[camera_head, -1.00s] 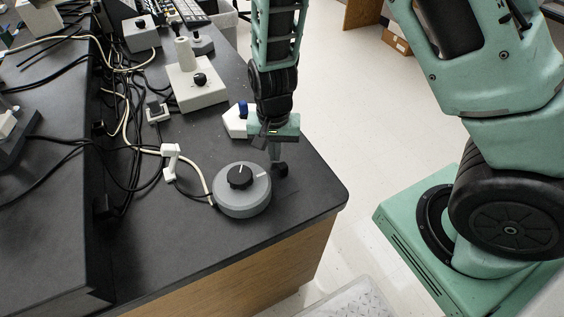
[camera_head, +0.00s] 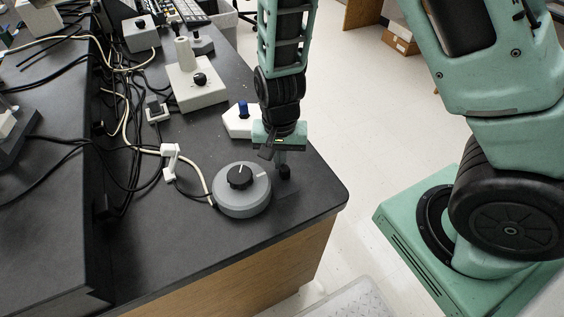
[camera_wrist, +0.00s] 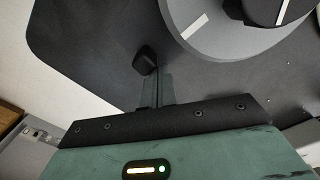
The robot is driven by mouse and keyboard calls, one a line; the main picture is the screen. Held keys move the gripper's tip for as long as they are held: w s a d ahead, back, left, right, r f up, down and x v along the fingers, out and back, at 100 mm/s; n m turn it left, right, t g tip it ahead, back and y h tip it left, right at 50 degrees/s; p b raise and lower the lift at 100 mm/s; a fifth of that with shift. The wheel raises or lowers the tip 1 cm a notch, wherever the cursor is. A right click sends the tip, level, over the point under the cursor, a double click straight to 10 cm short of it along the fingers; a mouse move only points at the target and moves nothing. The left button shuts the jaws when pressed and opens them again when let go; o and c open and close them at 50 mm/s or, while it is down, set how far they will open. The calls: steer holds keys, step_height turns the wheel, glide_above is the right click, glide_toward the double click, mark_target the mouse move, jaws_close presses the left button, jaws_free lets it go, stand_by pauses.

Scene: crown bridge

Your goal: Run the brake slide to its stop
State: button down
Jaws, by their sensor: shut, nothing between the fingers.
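My gripper (camera_head: 285,172) is shut and empty, pointing down low over the black bench top, just right of a grey round dial (camera_head: 242,201). In the wrist view its dark fingertip block (camera_wrist: 145,60) is over bare bench, apart from the dial (camera_wrist: 222,45). The dial carries a black knob (camera_head: 240,177) with a white mark. A white wedge-shaped unit with a blue knob (camera_head: 243,108) stands behind the gripper, partly hidden by the arm. I cannot tell which part is the brake slide. Whether the fingertip touches the bench is unclear.
A white box with a black knob (camera_head: 198,98) and a small white clip-like unit (camera_head: 170,152) stand to the left. Loose cables (camera_head: 128,140) run along the bench's raised left part. The bench's front right corner (camera_head: 340,200) is clear.

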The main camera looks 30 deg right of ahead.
mark_target(287, 171)
steer(key=shift+s, duration=1.75)
steer(key=shift+w, duration=0.8)
step_height(287, 171, up, 7)
steer(key=p, duration=0.7)
